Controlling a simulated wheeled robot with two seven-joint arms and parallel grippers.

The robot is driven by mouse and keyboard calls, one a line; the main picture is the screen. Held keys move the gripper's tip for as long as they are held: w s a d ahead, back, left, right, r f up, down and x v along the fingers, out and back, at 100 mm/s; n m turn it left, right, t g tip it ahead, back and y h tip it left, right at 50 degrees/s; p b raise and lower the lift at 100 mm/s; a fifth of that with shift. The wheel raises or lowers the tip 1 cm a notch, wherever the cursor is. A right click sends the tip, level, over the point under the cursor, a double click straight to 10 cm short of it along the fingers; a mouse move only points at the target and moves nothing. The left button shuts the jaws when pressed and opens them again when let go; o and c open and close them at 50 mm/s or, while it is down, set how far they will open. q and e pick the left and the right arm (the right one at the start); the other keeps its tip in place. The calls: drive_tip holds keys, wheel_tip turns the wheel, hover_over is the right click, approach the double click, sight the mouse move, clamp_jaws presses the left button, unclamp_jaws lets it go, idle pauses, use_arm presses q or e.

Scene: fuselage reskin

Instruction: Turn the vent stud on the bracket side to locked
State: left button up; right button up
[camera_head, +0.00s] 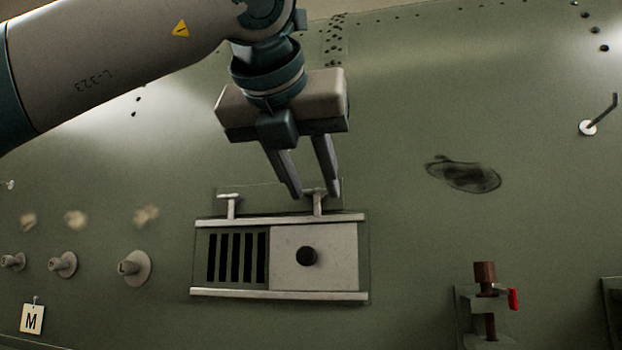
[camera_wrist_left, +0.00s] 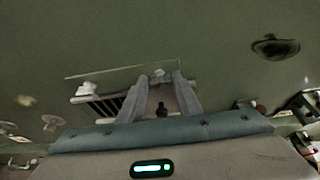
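The vent (camera_head: 280,292) is a pale panel on the green fuselage skin, with dark slots on its left and a plate with a black knob (camera_head: 307,256) on its right. Two T-shaped studs stand along its top rail: a left stud (camera_head: 231,203) and a right stud (camera_head: 317,208). Both crossbars look roughly level. My left gripper (camera_head: 315,192) is open, its fingertips on either side of the right stud's head; I cannot tell whether they touch it. The left wrist view shows the right stud (camera_wrist_left: 159,74) between the spread fingers. My right gripper is out of view.
A clamp-like bracket (camera_head: 486,300) with a red handle is at lower right. A bent rod (camera_head: 600,115) sticks out at upper right. Several round pegs (camera_head: 133,267) and an M tag (camera_head: 32,318) are at left. A dark smudge (camera_head: 465,176) marks the skin.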

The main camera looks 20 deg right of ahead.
use_arm(q)
drive_tip(key=shift+s+a, duration=0.1)
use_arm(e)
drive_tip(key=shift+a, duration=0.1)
